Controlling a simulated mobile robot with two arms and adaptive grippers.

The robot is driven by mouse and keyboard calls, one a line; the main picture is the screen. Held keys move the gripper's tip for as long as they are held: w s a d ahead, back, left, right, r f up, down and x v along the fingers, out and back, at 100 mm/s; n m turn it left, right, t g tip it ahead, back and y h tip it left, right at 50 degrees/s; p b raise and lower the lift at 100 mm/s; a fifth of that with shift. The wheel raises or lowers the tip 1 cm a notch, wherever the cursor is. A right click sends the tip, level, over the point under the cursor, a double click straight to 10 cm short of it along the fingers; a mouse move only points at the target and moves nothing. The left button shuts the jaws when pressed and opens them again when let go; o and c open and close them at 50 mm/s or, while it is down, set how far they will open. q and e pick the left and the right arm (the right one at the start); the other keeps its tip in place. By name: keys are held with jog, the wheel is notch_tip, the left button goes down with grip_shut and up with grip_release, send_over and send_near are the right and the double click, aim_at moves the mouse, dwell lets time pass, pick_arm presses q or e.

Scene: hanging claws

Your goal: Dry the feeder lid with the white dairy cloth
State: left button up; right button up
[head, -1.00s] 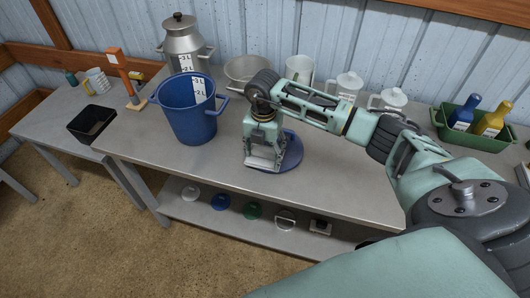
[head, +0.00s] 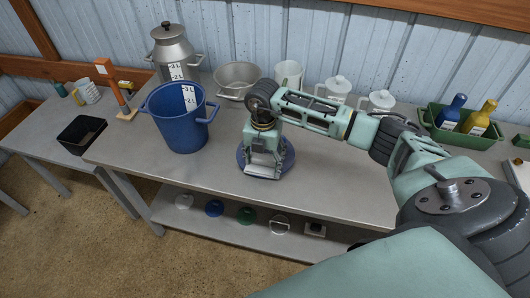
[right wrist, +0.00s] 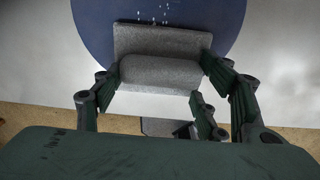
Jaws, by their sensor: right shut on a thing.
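The feeder lid (head: 287,160) is a blue disc lying flat on the grey metal workbench. It also shows in the right wrist view (right wrist: 95,18), with several small white drops on it near the top edge. My left gripper is out of view.
A blue bucket (head: 180,125) stands left of the lid, with a metal can (head: 172,50) and a steel bowl (head: 237,78) behind. White jugs (head: 337,88) and a green crate (head: 470,138) with bottles stand to the right. Several small items lie on the lower shelf (head: 230,226).

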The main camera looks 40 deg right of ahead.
jog(key=shift+w+a+b, duration=0.3)
jog(key=shift+w+a, duration=0.6)
jog(key=shift+w, duration=0.15)
jog(key=shift+s+d+r+p, duration=0.1)
jog(key=shift+s+d+p, duration=0.2)
jog(key=shift+s+d, duration=0.25)
jog(key=shift+s+d+p, duration=0.3)
jog(key=shift+s+d, duration=0.35)
jog(key=shift+s, duration=0.25)
jog(key=shift+w+a+b, duration=0.45)
jog(key=shift+w+a, duration=0.75)
jog(key=shift+w, duration=0.25)
jog(key=shift+s+d+p, duration=0.35)
jog(key=shift+s+d, duration=0.3)
jog(key=shift+s, duration=0.1)
notch_tip(320, 180, up, 7)
jog(key=p, duration=0.5)
